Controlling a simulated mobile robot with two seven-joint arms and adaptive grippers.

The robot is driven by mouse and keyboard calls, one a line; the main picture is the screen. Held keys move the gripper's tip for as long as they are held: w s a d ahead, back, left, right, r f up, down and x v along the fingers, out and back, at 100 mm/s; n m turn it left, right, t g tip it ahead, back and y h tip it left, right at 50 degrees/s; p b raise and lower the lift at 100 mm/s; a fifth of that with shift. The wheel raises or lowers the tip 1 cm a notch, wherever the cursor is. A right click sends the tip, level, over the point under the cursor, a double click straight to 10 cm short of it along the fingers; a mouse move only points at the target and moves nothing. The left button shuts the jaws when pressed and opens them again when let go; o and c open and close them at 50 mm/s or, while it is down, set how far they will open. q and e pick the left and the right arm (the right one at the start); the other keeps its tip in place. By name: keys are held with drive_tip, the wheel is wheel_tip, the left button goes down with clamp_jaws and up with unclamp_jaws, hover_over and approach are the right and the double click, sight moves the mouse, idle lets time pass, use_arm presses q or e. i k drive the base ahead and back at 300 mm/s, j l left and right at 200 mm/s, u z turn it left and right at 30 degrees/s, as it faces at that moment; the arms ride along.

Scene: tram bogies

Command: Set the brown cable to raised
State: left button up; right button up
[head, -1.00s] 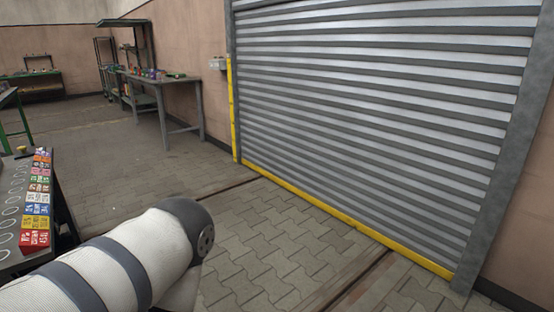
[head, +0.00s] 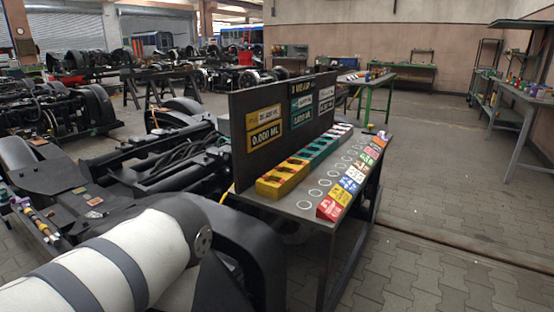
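I cannot make out a brown cable in the head view. A thin yellow cable or strip (head: 223,197) shows at the left end of the table, beside the dark upright panel. Dark cables or hoses (head: 178,158) lie on the black bogie (head: 70,180) at the left; their colour is hard to tell. My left arm crosses the lower left of the view, but its gripper is outside the frame. My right gripper is not in view.
A grey table (head: 292,207) carries a dark panel (head: 238,135) with labels, a row of coloured blocks (head: 282,180) and a row of coloured boxes (head: 341,196). Other bogies (head: 245,80) stand behind. The paved floor (head: 440,230) at the right is clear.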

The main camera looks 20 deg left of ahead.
sight(54, 240)
drive_tip(key=i+u, duration=0.15)
drive_tip(key=u, duration=0.3)
drive_tip(key=i+l+u, duration=0.1)
drive_tip(key=u, duration=0.3)
drive_tip(key=l+u, duration=0.2)
drive_tip(key=u, duration=0.25)
drive_tip(key=i+l+u, duration=0.15)
drive_tip(key=u, duration=0.25)
drive_tip(key=l+u, duration=0.25)
drive_tip(key=u, duration=0.2)
drive_tip(key=i+l+u, duration=0.2)
drive_tip(key=l+u, duration=0.25)
drive_tip(key=k+l, duration=0.05)
